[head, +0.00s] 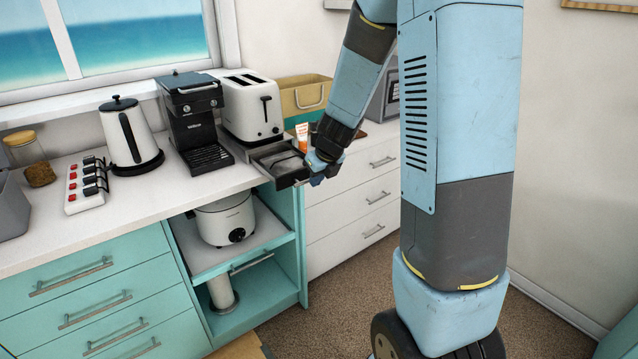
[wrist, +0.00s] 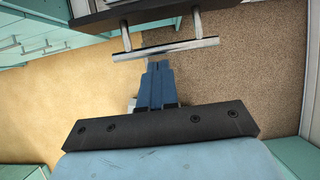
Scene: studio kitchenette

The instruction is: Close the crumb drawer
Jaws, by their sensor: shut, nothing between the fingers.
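The crumb drawer (head: 279,162) is a dark, shallow drawer under the white toaster (head: 252,108). It is pulled out and sticks out past the counter's front edge. In the wrist view its dark front (wrist: 150,14) carries a metal bar handle (wrist: 166,49) on two posts. My gripper (head: 318,178) is at the drawer's front end. In the wrist view my blue fingers (wrist: 158,66) are shut together and empty, with the tips just short of the handle bar; whether they touch it I cannot tell.
A coffee machine (head: 195,122), a kettle (head: 131,137) and a power strip (head: 86,185) stand on the counter to the left. An orange-and-white tube (head: 302,137) stands behind the drawer. A rice cooker (head: 226,218) sits on the shelf below. The floor (head: 345,285) in front is clear.

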